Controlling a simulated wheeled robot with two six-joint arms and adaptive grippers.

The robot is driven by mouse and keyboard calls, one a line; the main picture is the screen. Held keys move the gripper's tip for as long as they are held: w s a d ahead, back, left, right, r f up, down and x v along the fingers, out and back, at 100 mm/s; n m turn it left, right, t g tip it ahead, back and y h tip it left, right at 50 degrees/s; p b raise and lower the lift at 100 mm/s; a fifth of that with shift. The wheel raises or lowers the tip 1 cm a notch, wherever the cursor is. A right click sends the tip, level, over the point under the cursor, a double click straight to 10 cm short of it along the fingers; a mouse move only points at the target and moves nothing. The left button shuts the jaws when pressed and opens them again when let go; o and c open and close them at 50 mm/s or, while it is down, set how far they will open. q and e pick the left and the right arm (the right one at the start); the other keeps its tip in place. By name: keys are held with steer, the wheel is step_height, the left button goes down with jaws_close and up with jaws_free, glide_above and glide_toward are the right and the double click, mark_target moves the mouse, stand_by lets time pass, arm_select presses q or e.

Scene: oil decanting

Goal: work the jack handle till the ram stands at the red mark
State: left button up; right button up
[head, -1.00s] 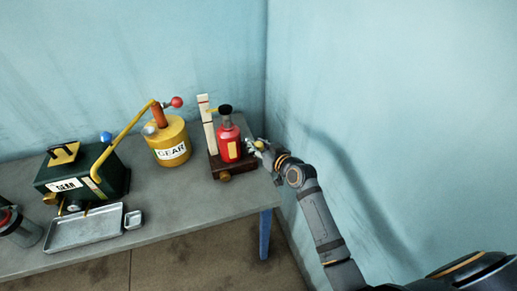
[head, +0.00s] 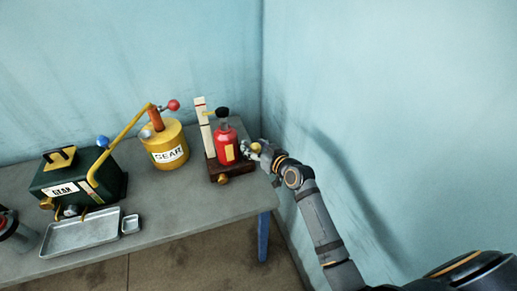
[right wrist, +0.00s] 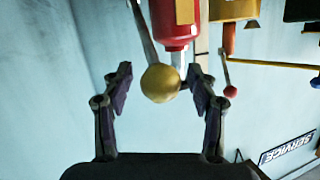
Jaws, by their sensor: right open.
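The red bottle jack (head: 225,148) stands on a dark wooden base (head: 234,172), with a black cap (head: 223,112) on top of its ram. A pale upright post (head: 204,128) stands beside it with a red mark (head: 200,103) near its top. A small yellow pointer (head: 209,113) by the ram is a little below that mark. The jack handle ends in a brass ball (right wrist: 160,83), which sits between the fingers of my open right gripper (right wrist: 161,85) with gaps on both sides. The same gripper (head: 256,149) is right of the jack in the head view. My left gripper is out of view.
A yellow GEAR can (head: 164,155) with a red-knobbed lever stands left of the jack. Further left are a dark green GEAR box (head: 62,189), a blue-knobbed yellow lever (head: 112,150) and a metal tray (head: 80,243). A wall rises close on the right.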

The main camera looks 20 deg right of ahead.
steer(key=v, duration=1.2)
steer(key=d+f+m+g+h, duration=0.1)
steer(key=d+f+h, duration=0.15)
steer(key=f, duration=0.65)
steer(key=d+f+m+g+h, duration=0.1)
steer(key=d+f, duration=0.3)
steer(key=f, duration=0.5)
steer(key=s+d+f+g+h, duration=0.1)
steer(key=s+d+f, duration=0.15)
steer(key=f, duration=0.45)
steer(key=s+d+f+g+b, duration=0.1)
steer(key=s+f+g, duration=0.1)
steer(key=s+f, duration=0.3)
steer(key=s+d+f+g+h, duration=0.1)
steer(key=s+f, duration=0.2)
steer(key=f, duration=0.5)
steer(key=s+a+f+g, duration=0.1)
steer(key=s+f+g, duration=0.1)
steer(key=s+f, duration=0.4)
steer(key=s+a+f+g, duration=0.1)
steer(key=s+f, duration=0.6)
steer(key=s, duration=0.7)
steer(key=s+a+f+g+b, duration=0.1)
steer(key=s+f+g, duration=0.3)
steer(key=s, duration=0.6)
step_height(320, 180, down, 2)
steer(key=shift+a+f, duration=0.25)
